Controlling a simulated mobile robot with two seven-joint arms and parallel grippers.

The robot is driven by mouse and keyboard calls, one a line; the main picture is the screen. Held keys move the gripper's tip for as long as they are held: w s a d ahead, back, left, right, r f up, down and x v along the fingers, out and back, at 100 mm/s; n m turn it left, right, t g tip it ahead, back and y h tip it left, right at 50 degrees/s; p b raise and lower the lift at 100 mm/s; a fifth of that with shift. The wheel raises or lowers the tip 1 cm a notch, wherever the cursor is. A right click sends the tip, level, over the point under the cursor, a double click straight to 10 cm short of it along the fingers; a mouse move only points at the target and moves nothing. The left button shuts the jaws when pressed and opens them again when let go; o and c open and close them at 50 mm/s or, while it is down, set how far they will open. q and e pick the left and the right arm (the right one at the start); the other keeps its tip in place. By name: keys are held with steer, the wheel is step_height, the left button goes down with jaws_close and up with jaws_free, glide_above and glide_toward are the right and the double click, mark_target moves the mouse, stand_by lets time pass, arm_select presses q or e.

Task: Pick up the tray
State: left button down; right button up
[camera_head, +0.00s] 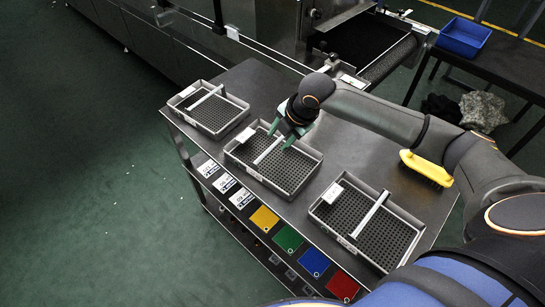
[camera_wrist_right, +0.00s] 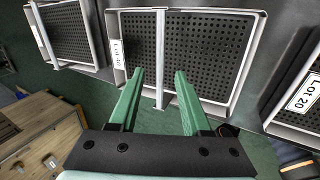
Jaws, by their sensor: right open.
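Three grey perforated trays, each with a bar handle across it, stand on a dark metal table. The left tray (camera_head: 208,128), the middle tray (camera_head: 310,172) and the right tray (camera_head: 345,243) form a row. My right gripper (camera_head: 281,137) is open above the middle tray. In the right wrist view its green fingers (camera_wrist_right: 159,73) point at the middle tray's bar handle (camera_wrist_right: 160,45), which shows between the fingertips. Whether the fingers are level with the bar I cannot tell. The middle tray carries a "Lot" label (camera_wrist_right: 117,53). My left gripper is not in view.
A yellow brush (camera_head: 426,166) lies on the table at the right. A conveyor (camera_head: 388,60) stands behind, and a blue bin (camera_head: 463,37) sits on another table. Green floor at left is open.

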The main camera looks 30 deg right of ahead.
mark_target(273, 145)
steer(key=x, duration=0.6)
steer(key=shift+s+a, duration=0.1)
jaws_close()
steer(key=shift+r, duration=0.1)
stand_by(1.2)
